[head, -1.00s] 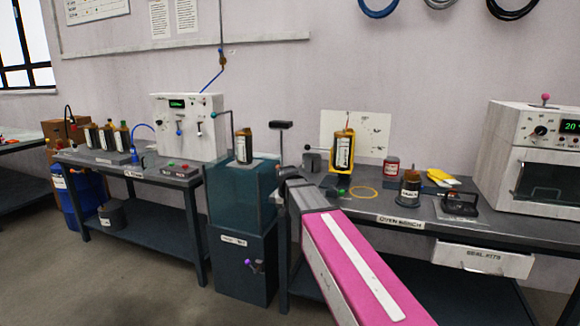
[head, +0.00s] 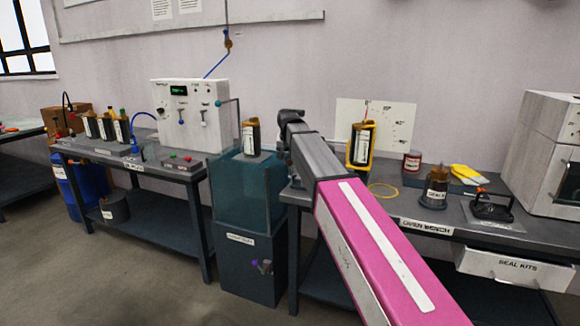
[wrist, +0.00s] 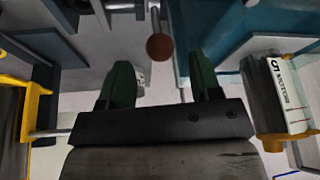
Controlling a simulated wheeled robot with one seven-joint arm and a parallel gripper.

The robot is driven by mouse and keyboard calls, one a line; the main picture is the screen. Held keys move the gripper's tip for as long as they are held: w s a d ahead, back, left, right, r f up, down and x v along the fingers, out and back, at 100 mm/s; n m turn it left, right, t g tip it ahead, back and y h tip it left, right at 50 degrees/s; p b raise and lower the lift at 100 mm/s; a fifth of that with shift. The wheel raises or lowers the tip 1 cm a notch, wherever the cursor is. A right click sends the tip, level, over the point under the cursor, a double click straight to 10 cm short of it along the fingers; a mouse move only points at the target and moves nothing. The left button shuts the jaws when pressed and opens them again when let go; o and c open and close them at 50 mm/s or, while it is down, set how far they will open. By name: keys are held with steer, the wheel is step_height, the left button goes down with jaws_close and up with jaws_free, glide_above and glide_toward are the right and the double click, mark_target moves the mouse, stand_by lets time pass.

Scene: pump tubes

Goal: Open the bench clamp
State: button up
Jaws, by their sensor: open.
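In the wrist view, a thin metal rod ending in a reddish-brown ball knob (wrist: 160,47) reaches down from the top edge. It looks like the bench clamp's handle; the clamp's body cannot be made out clearly. My gripper (wrist: 161,70) has two dark green fingers spread wide, one either side of the knob, with clear gaps. I cannot tell how deep the knob sits between them. In the head view, my dark wrist end is over the left end of the oven bench (head: 410,207), and my arm hides the clamp area.
In the wrist view, a labelled bottle (wrist: 286,82) is close on the right and a yellow frame (wrist: 36,100) on the left. In the head view, the teal tank (head: 238,195) with a bottle on it stands left of my wrist. A yellow-framed bottle (head: 360,146) stands right.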

mark_target(289, 162)
steer(key=shift+x, duration=3.05)
jaws_close()
